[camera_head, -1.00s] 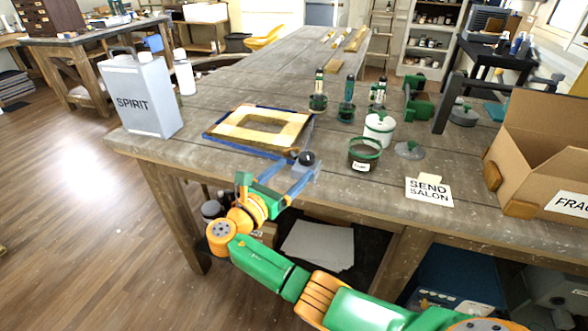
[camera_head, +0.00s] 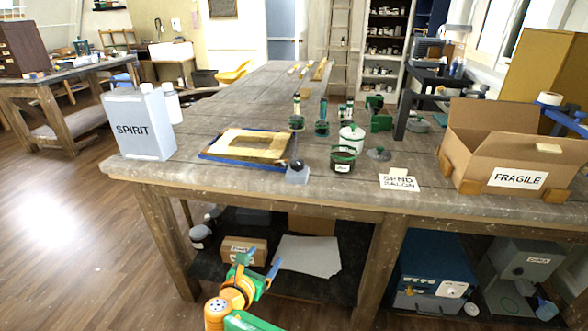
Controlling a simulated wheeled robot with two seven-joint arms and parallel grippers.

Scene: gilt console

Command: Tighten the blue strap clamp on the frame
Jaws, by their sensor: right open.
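A pale wooden frame (camera_head: 249,142) lies flat on the workbench near its front left, with the blue strap (camera_head: 238,163) along its outer edge. The strap clamp (camera_head: 297,174), a grey-blue block with a dark round knob on top, sits at the frame's front right corner by the bench edge. My right gripper (camera_head: 258,266) is low in the picture, in front of the bench and below its top. Its green and blue fingers are apart with nothing between them. It is clear of the clamp. My left gripper is out of view.
A SPIRIT can (camera_head: 143,128) stands left of the frame. A dark jar (camera_head: 343,160), a white lidded pot (camera_head: 352,137), a SEND SALON card (camera_head: 399,182) and a FRAGILE carton (camera_head: 480,165) are to the right. The lower shelf holds a small box (camera_head: 243,250).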

